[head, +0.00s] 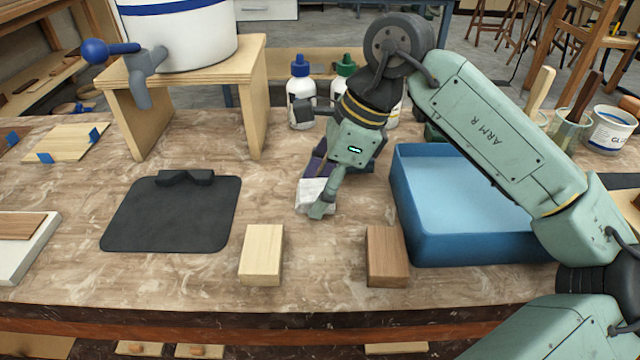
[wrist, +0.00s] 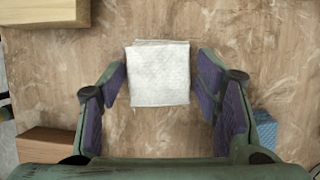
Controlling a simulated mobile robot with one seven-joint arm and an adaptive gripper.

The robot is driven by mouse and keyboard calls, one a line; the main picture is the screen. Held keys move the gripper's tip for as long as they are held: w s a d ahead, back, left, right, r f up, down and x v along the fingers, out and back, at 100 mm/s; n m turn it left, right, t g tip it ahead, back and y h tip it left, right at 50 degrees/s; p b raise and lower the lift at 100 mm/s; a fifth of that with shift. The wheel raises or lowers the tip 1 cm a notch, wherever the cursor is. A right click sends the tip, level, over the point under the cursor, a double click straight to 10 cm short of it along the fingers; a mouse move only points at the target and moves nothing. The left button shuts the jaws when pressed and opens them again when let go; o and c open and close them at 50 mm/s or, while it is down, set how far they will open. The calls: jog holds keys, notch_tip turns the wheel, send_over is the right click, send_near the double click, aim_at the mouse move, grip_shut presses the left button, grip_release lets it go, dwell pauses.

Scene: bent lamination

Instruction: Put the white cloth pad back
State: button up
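The white cloth pad (head: 312,192) lies on the bench top near the middle, partly hidden by my gripper in the head view. In the wrist view the pad (wrist: 159,75) is a folded, roughly square piece between the fingertips. My gripper (head: 318,188) is low over the pad and points down. In the wrist view my gripper (wrist: 160,82) is open, with purple-padded fingers on both sides of the pad.
A pale block (head: 261,254) and brown block (head: 387,256) stand in front. A blue tray (head: 470,245) is to the right, a dark mat (head: 170,225) to the left. Bottles (head: 301,95) and a wooden stand (head: 255,110) are behind. A blue patterned thing (wrist: 265,130) shows beside the right finger.

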jog(key=shift+o, duration=0.6)
jog(key=shift+r, duration=0.15)
jog(key=shift+d+r, duration=0.1)
jog(key=shift+r, duration=0.1)
jog(key=v, duration=1.1)
jog(key=shift+r, duration=0.3)
jog(key=shift+d, duration=0.1)
